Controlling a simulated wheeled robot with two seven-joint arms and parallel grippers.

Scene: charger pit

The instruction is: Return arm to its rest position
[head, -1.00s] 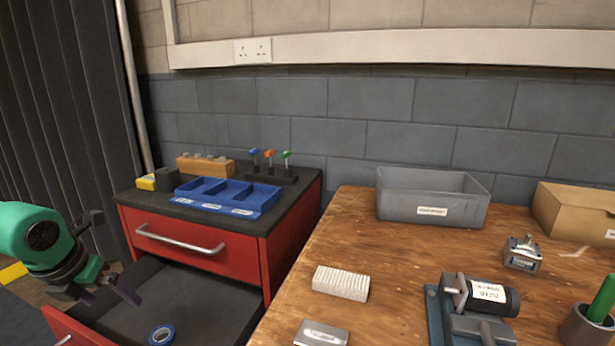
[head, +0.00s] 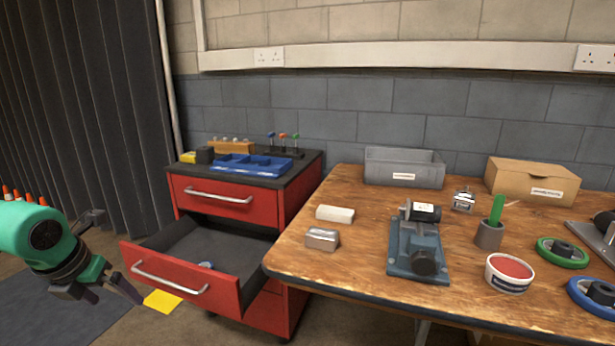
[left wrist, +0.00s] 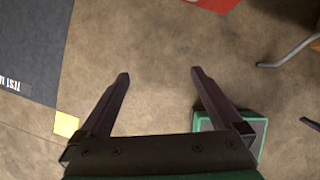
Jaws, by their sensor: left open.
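My left gripper (head: 118,257) is at the left of the head view, on its green arm. It is beside the open red drawer (head: 165,277), apart from it. In the left wrist view the left gripper (left wrist: 161,73) has its two dark fingers spread, with only bare floor (left wrist: 160,45) between them. It holds nothing. My right gripper is in neither view.
A wooden workbench (head: 345,262) with a vise-like tool (head: 415,245) and several other items stands at right. Traffic cones (head: 17,195) show behind my arm.

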